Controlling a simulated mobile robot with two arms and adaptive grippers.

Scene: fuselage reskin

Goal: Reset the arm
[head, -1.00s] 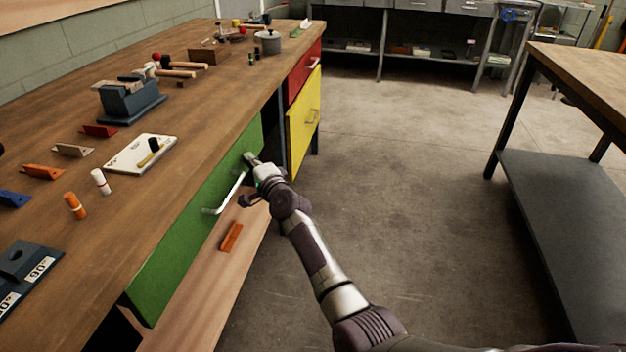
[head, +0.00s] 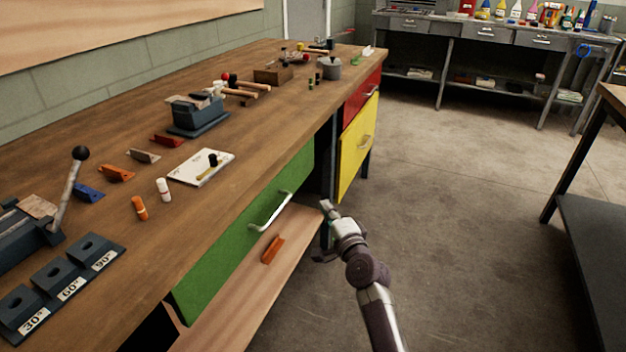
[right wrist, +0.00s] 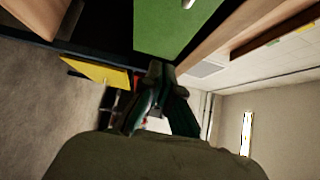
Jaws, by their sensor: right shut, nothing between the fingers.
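My right gripper (head: 325,228) is in the head view, in front of the workbench and just right of the green drawer (head: 240,240). It is shut and empty, apart from the drawer's white handle (head: 270,212). In the right wrist view the shut fingers (right wrist: 158,95) show in the middle, below the green drawer front (right wrist: 170,25). My left gripper is in neither view.
The yellow drawer (head: 357,138) and red drawer (head: 362,92) are beyond my gripper. An orange angled piece (head: 272,249) lies on the shelf below the green drawer. The wooden benchtop (head: 130,240) holds several tools. The floor to the right is clear up to another table (head: 590,235).

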